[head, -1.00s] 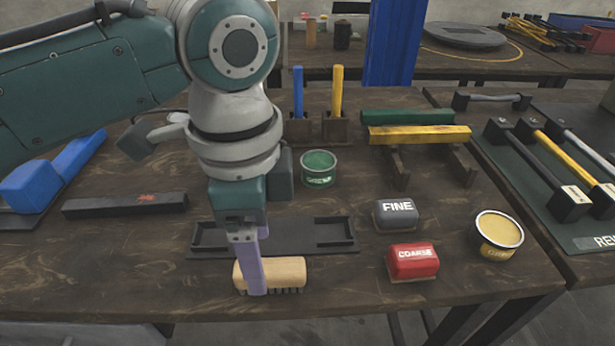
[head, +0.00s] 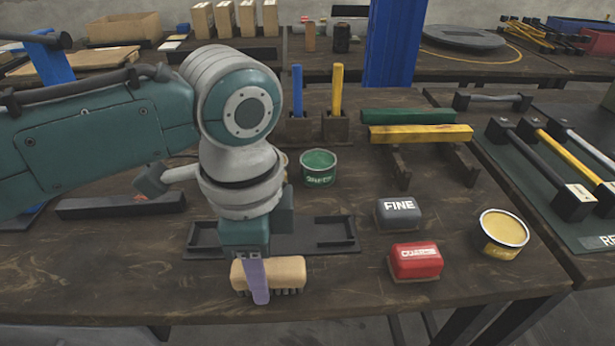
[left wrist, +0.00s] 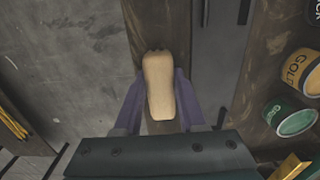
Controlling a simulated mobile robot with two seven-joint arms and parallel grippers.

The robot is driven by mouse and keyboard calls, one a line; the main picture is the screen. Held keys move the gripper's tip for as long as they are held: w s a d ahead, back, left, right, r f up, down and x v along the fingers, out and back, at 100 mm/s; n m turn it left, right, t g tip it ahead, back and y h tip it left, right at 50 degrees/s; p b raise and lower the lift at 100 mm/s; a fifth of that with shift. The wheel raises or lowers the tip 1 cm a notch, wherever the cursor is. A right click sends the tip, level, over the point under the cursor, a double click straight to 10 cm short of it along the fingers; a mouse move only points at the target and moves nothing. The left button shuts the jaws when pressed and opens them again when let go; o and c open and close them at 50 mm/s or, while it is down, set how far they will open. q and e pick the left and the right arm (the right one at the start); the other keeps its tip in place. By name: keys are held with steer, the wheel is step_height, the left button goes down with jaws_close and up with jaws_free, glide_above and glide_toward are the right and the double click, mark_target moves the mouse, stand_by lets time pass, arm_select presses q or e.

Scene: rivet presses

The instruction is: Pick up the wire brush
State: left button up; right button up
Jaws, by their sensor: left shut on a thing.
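The wire brush (head: 285,272) has a tan wooden block on top and dark bristles below. It is at the front edge of the table in the head view. My left gripper (head: 258,280) is shut on the brush, with one purple finger showing across its near side. In the left wrist view, both purple fingers (left wrist: 157,103) stand on either side of the brush (left wrist: 158,75). I cannot tell clearly whether the bristles touch the table. My right gripper is not in view.
A black tray (head: 330,246) lies right behind the brush. A grey FINE block (head: 397,213), a red COARSE block (head: 414,262) and a yellow tin (head: 501,235) stand to the right. A green tin (head: 319,168) is behind the tray. The table's front edge is close.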

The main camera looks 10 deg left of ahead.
arm_select(q)
jaws_close()
steer(key=shift+r, duration=0.1)
steer(key=shift+r, duration=0.6)
step_height(320, 180, up, 19)
steer(key=p, duration=0.5)
steer(key=shift+f, duration=0.15)
steer(key=shift+o, duration=0.4)
jaws_free()
jaws_close()
